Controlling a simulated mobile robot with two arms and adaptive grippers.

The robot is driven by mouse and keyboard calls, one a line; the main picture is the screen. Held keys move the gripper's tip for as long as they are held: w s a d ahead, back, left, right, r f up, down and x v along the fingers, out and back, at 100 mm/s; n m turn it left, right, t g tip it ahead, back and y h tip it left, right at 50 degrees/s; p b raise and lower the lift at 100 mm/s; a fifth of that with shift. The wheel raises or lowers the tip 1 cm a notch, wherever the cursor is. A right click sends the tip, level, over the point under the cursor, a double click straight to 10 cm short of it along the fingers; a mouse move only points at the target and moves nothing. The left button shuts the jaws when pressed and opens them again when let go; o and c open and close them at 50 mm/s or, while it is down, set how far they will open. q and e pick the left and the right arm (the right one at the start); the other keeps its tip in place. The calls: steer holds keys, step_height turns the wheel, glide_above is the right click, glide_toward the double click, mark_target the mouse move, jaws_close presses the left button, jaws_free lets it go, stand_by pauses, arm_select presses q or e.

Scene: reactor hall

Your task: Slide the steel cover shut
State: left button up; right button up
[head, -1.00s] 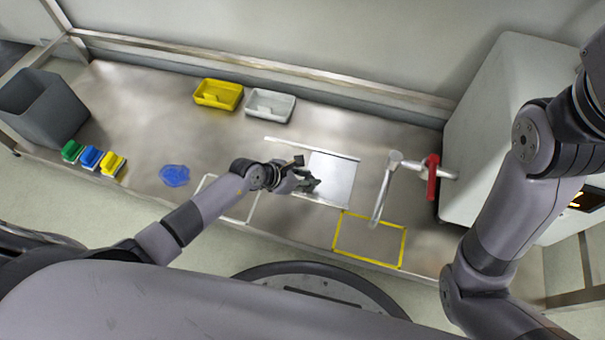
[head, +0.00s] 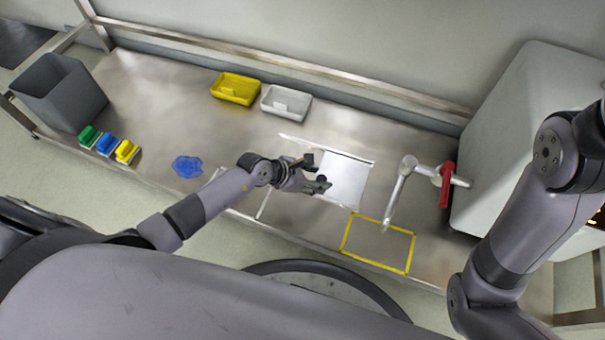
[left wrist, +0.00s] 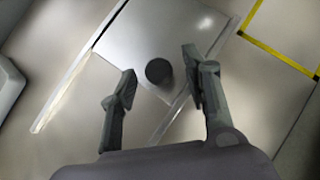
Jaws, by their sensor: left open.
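The steel cover (head: 345,180) is a bright flat plate between two thin rails on the bench. It sits toward the right end of the rails, and a duller surface shows to its left. In the left wrist view, the cover (left wrist: 180,30) bears a round black knob (left wrist: 158,71) near its edge. My left gripper (head: 316,173) is open over the cover's left edge. In the left wrist view, its fingers (left wrist: 160,68) stand either side of the knob, apart from it. My right arm is at the right, with its gripper out of view.
A silver handle with a red grip (head: 446,185) stands right of the cover, by a white cabinet (head: 510,130). A yellow outline (head: 378,243) lies in front. Yellow (head: 235,89) and white (head: 286,103) trays are behind. A blue patch (head: 187,167) and grey bin (head: 60,92) are left.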

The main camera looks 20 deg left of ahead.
arm_select(q)
steer(key=v, duration=1)
